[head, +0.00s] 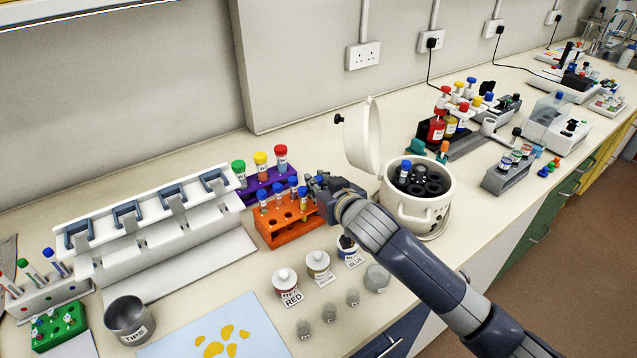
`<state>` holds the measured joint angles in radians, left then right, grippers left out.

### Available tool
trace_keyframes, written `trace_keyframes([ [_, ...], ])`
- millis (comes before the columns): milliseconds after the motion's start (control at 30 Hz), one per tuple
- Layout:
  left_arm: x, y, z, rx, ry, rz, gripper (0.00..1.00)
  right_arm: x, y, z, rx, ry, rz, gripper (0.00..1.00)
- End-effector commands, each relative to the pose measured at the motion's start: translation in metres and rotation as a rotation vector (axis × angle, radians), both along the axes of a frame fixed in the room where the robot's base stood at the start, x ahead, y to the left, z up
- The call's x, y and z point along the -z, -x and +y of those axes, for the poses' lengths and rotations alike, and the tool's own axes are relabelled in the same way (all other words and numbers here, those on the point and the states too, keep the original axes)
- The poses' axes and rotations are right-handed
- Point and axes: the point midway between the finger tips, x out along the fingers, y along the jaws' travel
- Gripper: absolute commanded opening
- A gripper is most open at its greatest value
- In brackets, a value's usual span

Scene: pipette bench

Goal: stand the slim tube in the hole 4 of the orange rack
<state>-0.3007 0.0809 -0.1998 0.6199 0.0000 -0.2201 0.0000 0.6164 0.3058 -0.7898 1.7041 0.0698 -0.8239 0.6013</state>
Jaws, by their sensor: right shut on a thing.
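The orange rack (288,233) stands on the bench near the middle of the head view. Several slim tubes with blue caps (262,194) stand in it. My right gripper (314,190) is at the right end of the rack, shut on a slim tube that it mostly hides. A blue cap shows by its fingers. I cannot tell whether the held tube's lower end is in a hole or above one. The hole numbers are too small to read. My left gripper is not in view.
A purple rack (262,183) with colour-capped tubes stands right behind the orange rack. A white centrifuge (418,213) with its lid up is to the right. Labelled jars (286,281) stand in front. A white pipette stand (160,240) is at left.

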Motion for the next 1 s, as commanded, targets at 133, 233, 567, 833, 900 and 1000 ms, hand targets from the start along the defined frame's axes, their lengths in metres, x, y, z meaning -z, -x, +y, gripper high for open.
trace_keyframes([
  [133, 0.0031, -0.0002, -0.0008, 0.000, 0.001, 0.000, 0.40, 0.0053, 0.0000, 0.0002, 0.000, 0.000, 0.000, 0.04],
  [233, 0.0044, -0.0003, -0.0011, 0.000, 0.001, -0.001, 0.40, 0.0077, -0.0001, 0.0002, 0.000, 0.000, -0.001, 0.04],
  [567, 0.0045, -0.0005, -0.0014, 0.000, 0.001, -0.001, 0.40, 0.0084, 0.0000, 0.0003, -0.001, -0.001, -0.001, 0.19],
  [833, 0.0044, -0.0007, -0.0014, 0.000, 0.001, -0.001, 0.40, 0.0085, 0.0001, 0.0004, -0.001, -0.001, -0.001, 0.40],
  [900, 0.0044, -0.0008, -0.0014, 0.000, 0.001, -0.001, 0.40, 0.0086, 0.0001, 0.0004, -0.001, -0.001, -0.001, 0.40],
  [1000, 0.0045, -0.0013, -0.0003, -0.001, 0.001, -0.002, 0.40, 0.0086, 0.0007, 0.0001, -0.001, 0.000, 0.000, 0.40],
])
